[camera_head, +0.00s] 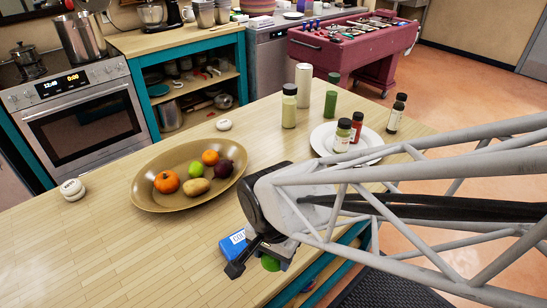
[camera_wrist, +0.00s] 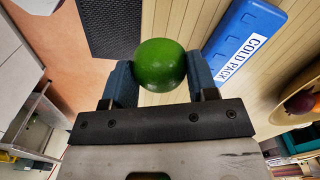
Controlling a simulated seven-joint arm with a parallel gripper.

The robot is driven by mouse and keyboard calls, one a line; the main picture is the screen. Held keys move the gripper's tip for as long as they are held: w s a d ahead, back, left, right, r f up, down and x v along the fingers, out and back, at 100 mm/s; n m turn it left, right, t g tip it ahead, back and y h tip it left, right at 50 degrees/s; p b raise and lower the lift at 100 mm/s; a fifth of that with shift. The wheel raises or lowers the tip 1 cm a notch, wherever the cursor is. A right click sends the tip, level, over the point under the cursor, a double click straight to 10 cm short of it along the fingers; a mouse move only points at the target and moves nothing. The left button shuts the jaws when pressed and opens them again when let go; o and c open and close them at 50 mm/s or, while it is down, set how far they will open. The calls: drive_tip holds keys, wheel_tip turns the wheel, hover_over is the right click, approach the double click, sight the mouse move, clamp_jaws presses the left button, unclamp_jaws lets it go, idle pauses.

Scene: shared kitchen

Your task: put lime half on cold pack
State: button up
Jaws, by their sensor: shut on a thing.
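The lime half (camera_wrist: 160,65) is a round green thing between the two fingers of my gripper (camera_wrist: 157,85) in the wrist view. My gripper is shut on it. In the head view the lime half (camera_head: 270,264) shows as a green patch under my gripper (camera_head: 258,262), near the counter's front edge. The cold pack (camera_head: 233,243) is a blue slab lying on the counter, just left of my gripper and partly hidden by it. In the wrist view the cold pack (camera_wrist: 243,42) lies to the right of the lime half, apart from it, with its white label visible.
A brown bowl (camera_head: 150,203) with fruit and vegetables stands behind and left of the cold pack. A white plate (camera_head: 372,157) with small jars and several bottles are further back. Round white containers (camera_head: 72,190) sit at left. The counter's left front is clear.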

drive_tip(key=s+d, duration=0.4)
drive_tip(key=s, duration=0.3)
drive_tip(key=shift+d+r, duration=0.25)
drive_tip(key=shift+r, duration=0.15)
idle(0.6)
drive_tip(key=shift+w+a+r+n, duration=0.15)
drive_tip(key=shift+w+a+n, duration=0.15)
drive_tip(key=shift+w+a, duration=0.75)
drive_tip(key=shift+d, duration=0.1)
drive_tip(key=shift+w, duration=0.1)
drive_tip(key=shift+w+a+f, duration=0.25)
drive_tip(key=shift+w+a, duration=1.25)
drive_tip(key=shift+w, duration=0.7)
drive_tip(key=shift+w+a+f, duration=0.25)
drive_tip(key=shift+w+a, duration=1.2)
drive_tip(key=shift+w, duration=0.8)
drive_tip(key=shift+w+a+f, duration=0.25)
drive_tip(key=shift+w+a, duration=1.25)
drive_tip(key=shift+w, duration=0.7)
drive_tip(key=shift+f, duration=0.1)
